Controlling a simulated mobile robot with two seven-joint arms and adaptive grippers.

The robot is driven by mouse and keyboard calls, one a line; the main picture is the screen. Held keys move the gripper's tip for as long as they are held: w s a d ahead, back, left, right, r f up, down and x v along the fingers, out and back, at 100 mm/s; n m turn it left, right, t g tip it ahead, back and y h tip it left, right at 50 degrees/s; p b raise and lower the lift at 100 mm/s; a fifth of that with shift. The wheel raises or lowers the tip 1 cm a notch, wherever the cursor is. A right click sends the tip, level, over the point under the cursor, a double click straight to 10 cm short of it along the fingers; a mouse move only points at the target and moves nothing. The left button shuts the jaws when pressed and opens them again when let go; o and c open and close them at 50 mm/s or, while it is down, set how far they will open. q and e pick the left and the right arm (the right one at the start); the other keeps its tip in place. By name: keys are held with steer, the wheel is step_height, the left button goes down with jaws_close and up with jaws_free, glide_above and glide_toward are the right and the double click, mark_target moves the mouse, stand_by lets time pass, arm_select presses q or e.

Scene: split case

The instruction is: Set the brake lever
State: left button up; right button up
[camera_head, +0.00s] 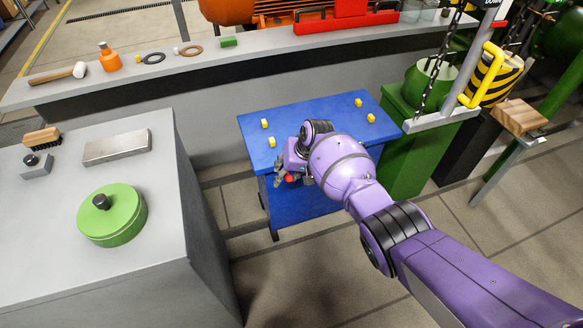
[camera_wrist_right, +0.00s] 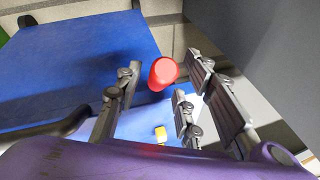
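A red rounded knob (camera_head: 291,178), which looks like the end of the brake lever, shows at the near left side of the blue cart (camera_head: 262,108). In the right wrist view the red knob (camera_wrist_right: 163,73) lies between the fingers of my right gripper (camera_wrist_right: 166,88). The fingers are spread, with a visible gap on both sides of the knob. In the head view the right gripper (camera_head: 285,172) is at the cart's near left edge, partly hidden by its own wrist. The lever's shaft is not clearly visible. My left gripper is not in view.
Several small yellow blocks (camera_head: 264,123) stand on the cart top. A grey bench with a green round lid (camera_head: 112,216) is at left. A green pedestal (camera_head: 405,150) and a hanging chain hoist (camera_head: 440,75) are at right. Floor in front of the cart is clear.

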steer(key=v, duration=1.1)
steer(key=shift+d+r, duration=0.2)
steer(key=shift+r, duration=0.1)
steer(key=shift+s, duration=0.1)
steer(key=w+a+r+n+t, duration=0.1)
steer(key=w+r+t, duration=0.4)
steer(key=w, duration=0.1)
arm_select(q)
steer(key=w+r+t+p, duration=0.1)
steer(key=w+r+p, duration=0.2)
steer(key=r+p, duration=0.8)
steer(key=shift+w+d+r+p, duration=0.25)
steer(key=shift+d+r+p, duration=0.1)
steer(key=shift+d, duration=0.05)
arm_select(e)
steer(key=s+d+f+h, duration=0.1)
steer(key=s+d+f, duration=0.2)
steer(key=s, duration=1.5)
steer(key=s+d+f+h, duration=0.1)
steer(key=s+d+f, duration=0.2)
steer(key=s+d, duration=0.5)
steer(key=s+d+f+m+t+h, duration=0.1)
steer(key=s+d+f, duration=0.2)
steer(key=s, duration=2.4)
steer(key=d, duration=0.3)
steer(key=shift+s+f, duration=0.25)
steer(key=shift+s, duration=0.1)
